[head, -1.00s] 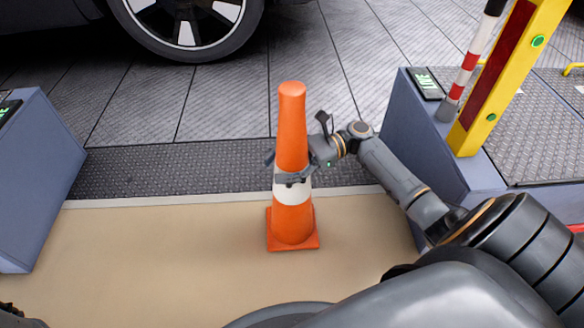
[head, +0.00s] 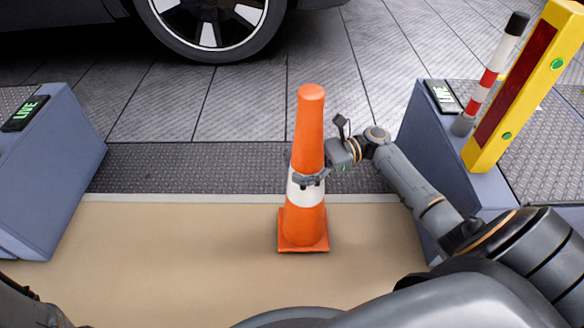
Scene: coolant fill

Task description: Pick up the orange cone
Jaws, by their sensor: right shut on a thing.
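The orange cone (head: 309,130) with a white band stands upright in the middle of the head view, its square base (head: 303,243) low on the beige floor. My right gripper (head: 308,176) reaches in from the right and is shut on the cone at its white band, with a finger across the front. Whether the base touches the floor I cannot tell for sure. My left arm shows only as a dark part at the lower left corner; its gripper is out of view.
A blue-grey block (head: 60,180) stands at the left and another (head: 420,150) at the right, close to my right arm. A yellow post (head: 520,90) and a red-white pole (head: 490,75) rise at the right. A car wheel (head: 212,25) is at the back. Beige floor (head: 170,260) is free at the left.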

